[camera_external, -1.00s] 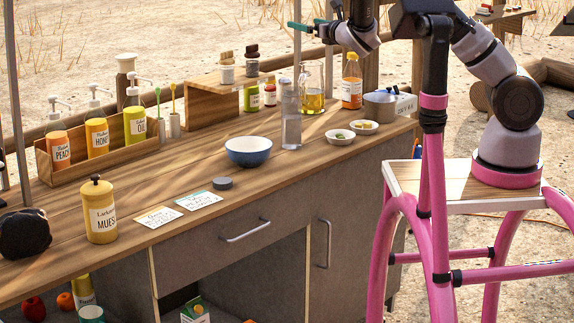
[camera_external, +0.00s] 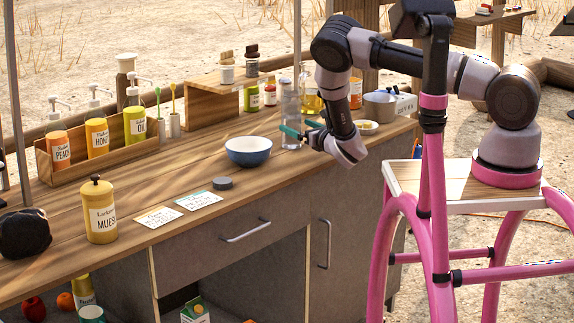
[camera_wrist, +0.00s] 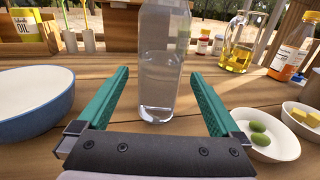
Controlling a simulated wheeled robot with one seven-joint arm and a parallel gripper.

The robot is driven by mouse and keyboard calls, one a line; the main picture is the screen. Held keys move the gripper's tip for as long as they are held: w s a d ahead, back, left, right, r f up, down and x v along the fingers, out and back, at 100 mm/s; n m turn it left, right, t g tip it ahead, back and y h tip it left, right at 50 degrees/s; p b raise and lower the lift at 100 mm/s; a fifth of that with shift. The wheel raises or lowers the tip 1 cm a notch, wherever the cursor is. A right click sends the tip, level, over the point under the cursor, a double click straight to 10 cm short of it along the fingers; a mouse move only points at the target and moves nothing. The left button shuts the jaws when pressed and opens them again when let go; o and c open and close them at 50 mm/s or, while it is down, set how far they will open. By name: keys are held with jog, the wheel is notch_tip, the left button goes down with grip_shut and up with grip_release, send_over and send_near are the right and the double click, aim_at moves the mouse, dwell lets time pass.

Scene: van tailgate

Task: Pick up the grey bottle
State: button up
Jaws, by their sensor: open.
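The grey bottle (camera_external: 291,117) is a clear, greyish bottle standing upright on the wooden counter. In the wrist view the bottle (camera_wrist: 160,60) stands straight ahead, its top cut off by the frame. My gripper (camera_external: 302,130) is low over the counter beside the bottle, with green fingers. In the wrist view my gripper (camera_wrist: 160,95) is open, its two fingers spread to the left and right of the bottle's lower part. Nothing is held.
A blue bowl (camera_external: 249,152) stands left of the bottle. A small white dish with green olives (camera_wrist: 275,138) is close to the right finger. An oil jug (camera_wrist: 240,45) and an orange bottle (camera_wrist: 291,50) stand behind.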

aim_at(286, 122)
jog(key=x, duration=0.6)
jog(key=shift+w+a+f, duration=0.15)
jog(key=shift+w+f, duration=0.05)
jog(key=shift+w, duration=0.05)
jog(key=shift+c, duration=0.3)
grip_shut()
